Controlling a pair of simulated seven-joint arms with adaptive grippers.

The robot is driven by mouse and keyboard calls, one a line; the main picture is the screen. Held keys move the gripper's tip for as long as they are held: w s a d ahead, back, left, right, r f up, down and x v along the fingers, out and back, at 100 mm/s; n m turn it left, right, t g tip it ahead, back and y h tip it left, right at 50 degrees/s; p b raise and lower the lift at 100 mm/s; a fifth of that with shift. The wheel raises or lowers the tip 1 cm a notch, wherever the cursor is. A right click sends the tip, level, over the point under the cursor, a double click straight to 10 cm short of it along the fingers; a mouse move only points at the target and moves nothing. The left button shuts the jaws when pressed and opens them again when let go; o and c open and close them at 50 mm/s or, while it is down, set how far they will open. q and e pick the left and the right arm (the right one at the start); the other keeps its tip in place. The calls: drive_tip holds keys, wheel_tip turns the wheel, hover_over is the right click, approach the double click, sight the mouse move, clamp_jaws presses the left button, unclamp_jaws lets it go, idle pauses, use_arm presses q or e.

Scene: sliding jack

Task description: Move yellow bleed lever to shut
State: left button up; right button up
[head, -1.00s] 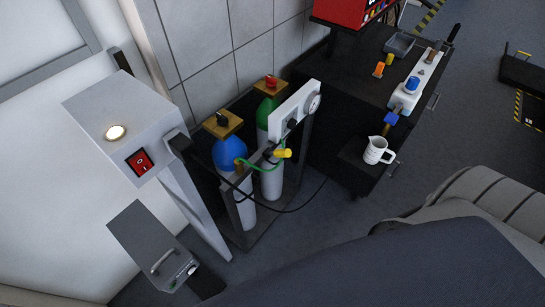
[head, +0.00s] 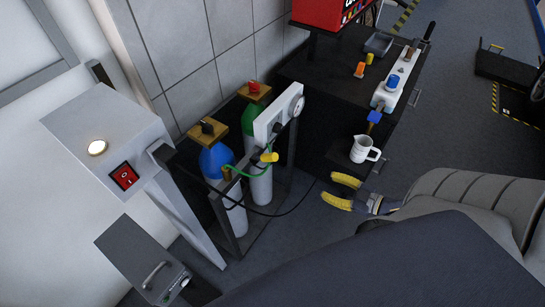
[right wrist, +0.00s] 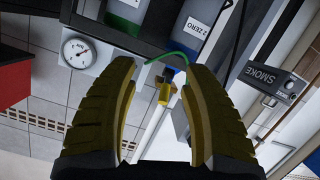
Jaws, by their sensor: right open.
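A yellow lever (head: 269,157) sits below the white gauge panel (head: 279,117), beside a green hose, in front of the gas cylinders. It also shows in the right wrist view (right wrist: 165,92), between and beyond my fingers. My right gripper (head: 340,190) is open and empty, with yellow padded fingers pointing left. It is to the right of the lever and apart from it, in front of the cart. In the right wrist view, my open fingers (right wrist: 155,100) frame the lever. I cannot read the lever's exact setting. My left gripper is not in view.
A blue-shouldered cylinder (head: 216,160) and a green-shouldered cylinder (head: 248,118) stand in a dark frame. A black cable loops in front of them. A white jug (head: 362,149) stands close behind my right gripper. A grey box with a red switch (head: 124,176) stands at left.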

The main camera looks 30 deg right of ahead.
sight(270, 157)
drive_tip(key=w+a+r+t+y, duration=0.1)
drive_tip(key=a+r+y, duration=0.4)
drive_tip(key=r, duration=0.5)
drive_tip(key=shift+h, duration=0.7)
drive_tip(key=x, duration=1.8)
drive_tip(key=shift+s+a+r, duration=0.1)
drive_tip(key=shift+s+a, duration=0.05)
drive_tip(key=shift+a, duration=0.2)
drive_tip(key=shift+o, duration=0.3)
clamp_jaws()
